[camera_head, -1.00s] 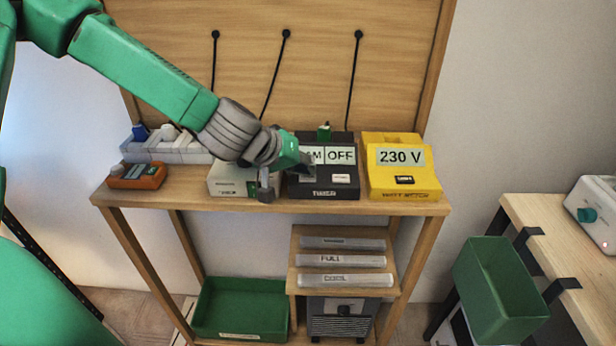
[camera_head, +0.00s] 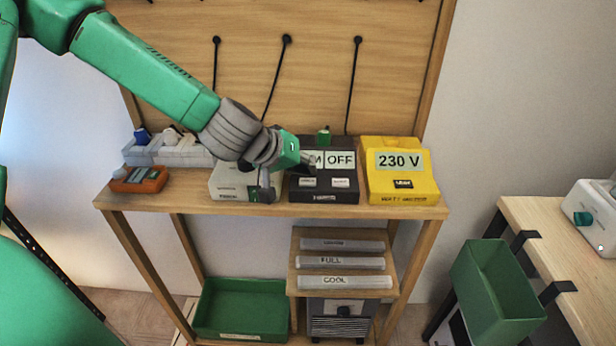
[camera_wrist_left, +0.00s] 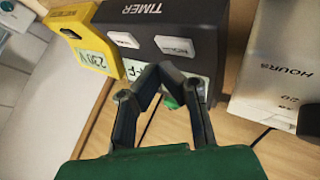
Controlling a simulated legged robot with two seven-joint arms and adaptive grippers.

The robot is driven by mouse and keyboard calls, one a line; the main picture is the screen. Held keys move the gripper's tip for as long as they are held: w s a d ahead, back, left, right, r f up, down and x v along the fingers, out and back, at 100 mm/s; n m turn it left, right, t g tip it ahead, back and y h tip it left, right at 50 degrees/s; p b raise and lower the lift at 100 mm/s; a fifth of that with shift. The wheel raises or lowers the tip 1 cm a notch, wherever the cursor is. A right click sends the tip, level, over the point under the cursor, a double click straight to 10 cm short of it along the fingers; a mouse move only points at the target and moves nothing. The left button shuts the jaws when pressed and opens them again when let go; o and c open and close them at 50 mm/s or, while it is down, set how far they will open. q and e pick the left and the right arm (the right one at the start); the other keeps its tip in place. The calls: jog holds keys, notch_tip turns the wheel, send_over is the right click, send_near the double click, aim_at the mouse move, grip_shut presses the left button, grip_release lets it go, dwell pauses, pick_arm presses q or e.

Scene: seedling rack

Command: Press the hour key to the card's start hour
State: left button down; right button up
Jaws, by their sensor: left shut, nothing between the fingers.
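The black timer (camera_head: 325,197) stands on the shelf, with a display (camera_head: 340,160) reading OFF at its right and partly hidden at its left. Two white keys sit below it, a left key (camera_head: 308,182) and a right key (camera_head: 340,183); their labels are too small to read. The timer (camera_wrist_left: 150,12) also shows in the left wrist view, with both keys. My left gripper (camera_head: 311,169) is shut and empty, just above the left key, covering part of the display. Its fingertips (camera_wrist_left: 158,72) meet near one key, seemingly apart from it. My right gripper is out of view.
A white box (camera_head: 232,185) left of the timer bears the word HOURS in the wrist view (camera_wrist_left: 285,50). A yellow 230 V box (camera_head: 405,190) stands right. An orange device (camera_head: 140,180) and a pale rack (camera_head: 180,153) are left. A green bin (camera_head: 240,310) is below.

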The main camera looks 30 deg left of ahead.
aim_at(307, 182)
pick_arm(q)
notch_tip(307, 182, up, 5)
jog(key=p, duration=0.5)
dwell(0.5)
jog(key=shift+f, duration=0.1)
dwell(0.4)
